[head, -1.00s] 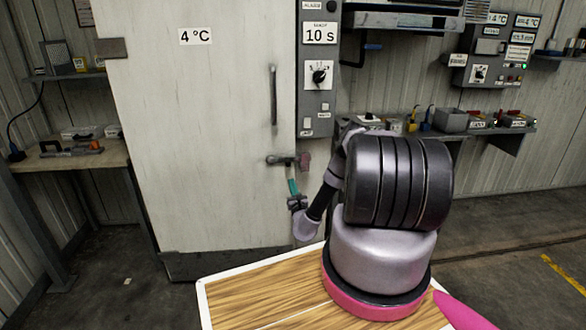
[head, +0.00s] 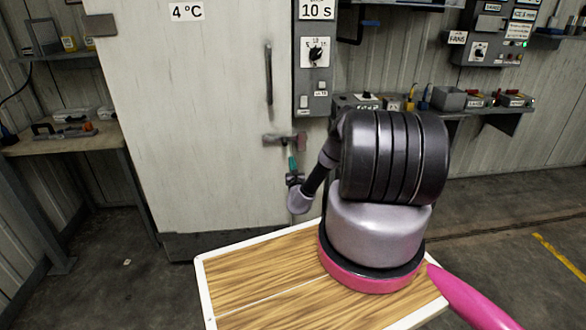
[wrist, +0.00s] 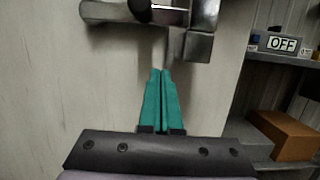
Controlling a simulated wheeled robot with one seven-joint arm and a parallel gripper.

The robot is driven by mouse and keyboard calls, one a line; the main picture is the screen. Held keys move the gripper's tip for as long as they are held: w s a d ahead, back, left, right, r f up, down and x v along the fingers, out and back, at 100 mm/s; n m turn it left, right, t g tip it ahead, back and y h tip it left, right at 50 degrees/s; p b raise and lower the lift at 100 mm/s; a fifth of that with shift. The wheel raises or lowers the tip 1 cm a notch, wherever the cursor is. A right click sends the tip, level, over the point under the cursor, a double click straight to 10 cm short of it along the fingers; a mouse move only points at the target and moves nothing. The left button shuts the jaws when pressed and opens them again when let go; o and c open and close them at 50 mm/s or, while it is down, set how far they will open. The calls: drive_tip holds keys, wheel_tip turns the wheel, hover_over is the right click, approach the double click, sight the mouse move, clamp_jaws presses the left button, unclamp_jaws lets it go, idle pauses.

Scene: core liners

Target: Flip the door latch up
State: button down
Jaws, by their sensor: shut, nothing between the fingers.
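The door latch (head: 275,140) is a small grey metal lever on the pale 4 °C door (head: 205,110), near its right edge and below the long vertical handle (head: 268,75). In the wrist view the latch (wrist: 192,46) shows at the top as a horizontal bar with a blocky piece hanging down; its top is cut off. My gripper (head: 292,160) is just below the latch. In the wrist view my gripper's teal fingers (wrist: 161,74) are together and empty, tips pointing up, just below and left of the blocky piece. Whether they touch it is unclear.
A grey control panel (head: 313,85) stands right of the door. A shelf with an OFF sign (wrist: 283,44) and a brown box (wrist: 285,135) lie right in the wrist view. A workbench (head: 60,140) stands at left.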

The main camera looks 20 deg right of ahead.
sight(286, 141)
drive_tip(key=x, duration=0.4)
drive_tip(key=shift+w+r, duration=0.15)
drive_tip(key=shift+r, duration=0.1)
wheel_tip(286, 141, up, 2)
drive_tip(key=shift+r, duration=0.75)
drive_tip(key=shift+d+r, duration=0.1)
drive_tip(key=shift+r, duration=0.05)
drive_tip(key=shift+r+n, duration=0.2)
drive_tip(key=shift+n, duration=0.3)
